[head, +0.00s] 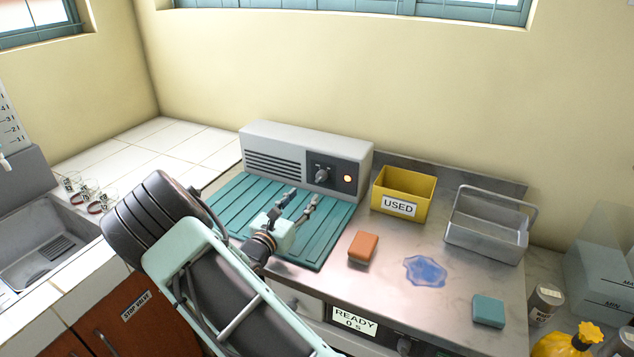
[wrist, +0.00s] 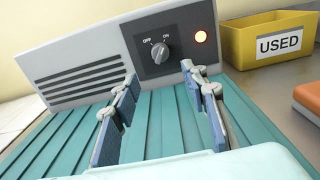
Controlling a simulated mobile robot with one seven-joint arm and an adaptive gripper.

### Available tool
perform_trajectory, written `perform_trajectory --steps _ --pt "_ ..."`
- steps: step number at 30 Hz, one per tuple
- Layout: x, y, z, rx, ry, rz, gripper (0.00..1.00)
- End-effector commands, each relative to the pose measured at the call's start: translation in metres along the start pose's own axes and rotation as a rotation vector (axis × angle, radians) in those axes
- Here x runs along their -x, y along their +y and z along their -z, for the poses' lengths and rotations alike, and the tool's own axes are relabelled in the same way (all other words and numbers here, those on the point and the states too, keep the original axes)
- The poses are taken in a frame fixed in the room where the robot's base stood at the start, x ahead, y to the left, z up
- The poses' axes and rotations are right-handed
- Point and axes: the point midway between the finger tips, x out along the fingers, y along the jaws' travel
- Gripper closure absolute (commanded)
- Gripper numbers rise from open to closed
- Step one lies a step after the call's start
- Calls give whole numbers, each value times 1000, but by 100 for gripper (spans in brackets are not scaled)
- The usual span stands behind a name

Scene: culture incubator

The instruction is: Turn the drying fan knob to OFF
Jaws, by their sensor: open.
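The drying fan is a grey box with dark vent slots (head: 275,163) at the back of the counter. Its knob (head: 321,175) sits on a black panel at the right of its front. In the wrist view the knob (wrist: 160,53) stands between the OFF mark on the left and the ON mark on the right, its pointer seeming to lean towards ON. An orange lamp (wrist: 201,36) glows beside it. My gripper (head: 301,197) is open and empty above the teal ribbed mat, in front of the knob and apart from it. Its fingers (wrist: 160,80) flank the knob in the wrist view.
The teal mat (head: 225,197) lies before the fan. A yellow USED bin (head: 425,187) stands right of the fan, with a metal basket (head: 485,240) beyond. An orange sponge (head: 363,247), a blue spill (head: 426,270) and a teal sponge (head: 488,310) lie on the counter.

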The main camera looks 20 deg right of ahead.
Motion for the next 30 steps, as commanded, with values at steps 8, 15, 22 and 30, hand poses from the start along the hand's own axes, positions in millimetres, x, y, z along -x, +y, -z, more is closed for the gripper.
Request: perform_trajectory --steps 8,15,22,30 --pt "-46 -2 -1 -1 -2 4 59" --pt "-87 -1 -1 -1 -1 3 59" --pt "-104 -1 -1 -3 0 2 59" --pt "-104 -1 -1 -2 0 2 59"
